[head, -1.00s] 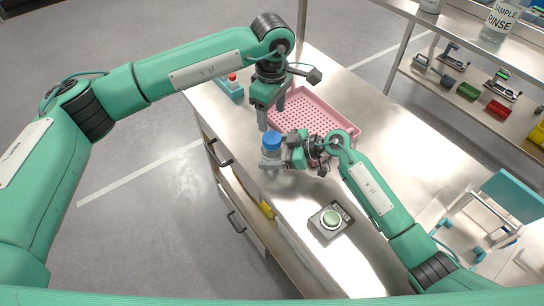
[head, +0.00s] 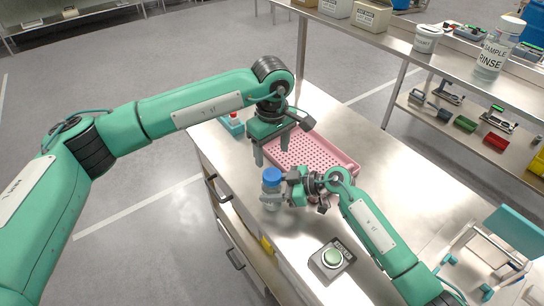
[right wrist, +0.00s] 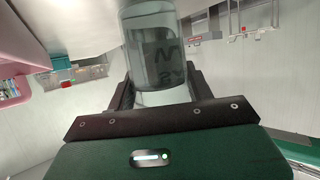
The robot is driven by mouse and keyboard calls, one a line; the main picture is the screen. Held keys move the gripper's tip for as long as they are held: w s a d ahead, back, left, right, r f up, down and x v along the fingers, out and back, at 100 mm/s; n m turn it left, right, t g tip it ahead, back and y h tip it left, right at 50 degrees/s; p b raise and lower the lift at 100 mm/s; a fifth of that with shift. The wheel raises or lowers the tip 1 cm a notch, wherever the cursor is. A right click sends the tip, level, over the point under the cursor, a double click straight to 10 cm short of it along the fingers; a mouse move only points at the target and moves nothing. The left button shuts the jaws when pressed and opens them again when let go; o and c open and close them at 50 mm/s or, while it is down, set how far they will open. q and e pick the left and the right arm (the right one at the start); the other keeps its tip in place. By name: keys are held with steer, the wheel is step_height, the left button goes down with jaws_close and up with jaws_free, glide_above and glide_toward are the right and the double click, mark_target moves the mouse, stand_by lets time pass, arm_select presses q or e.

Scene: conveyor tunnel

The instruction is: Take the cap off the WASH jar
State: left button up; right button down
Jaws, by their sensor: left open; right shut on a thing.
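The jar (head: 271,198) is clear with a blue cap (head: 272,176) on top and stands upright near the bench's left edge. My right gripper (head: 283,190) is shut on the jar's side, coming from the right. In the right wrist view the clear jar (right wrist: 160,50) sits between my fingers, with dark lettering partly readable on it. I cannot tell whether its base touches the bench. My left gripper (head: 272,157) is open and empty, fingers pointing down, above and just behind the blue cap, apart from it.
A pink perforated tray (head: 325,150) lies behind the jar. A teal box with a red top (head: 233,124) is at the back left. A SAMPLE RINSE jar (head: 493,55) stands on the right shelf.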

mark_target(272, 174)
arm_select(q)
steer(key=m, duration=0.9)
steer(key=shift+m, duration=0.4)
steer(key=m, duration=0.4)
steer(key=shift+m, duration=0.3)
steer(key=m, duration=0.4)
steer(key=shift+m, duration=0.3)
steer(key=shift+f, duration=4)
steer(key=shift+c, duration=0.4)
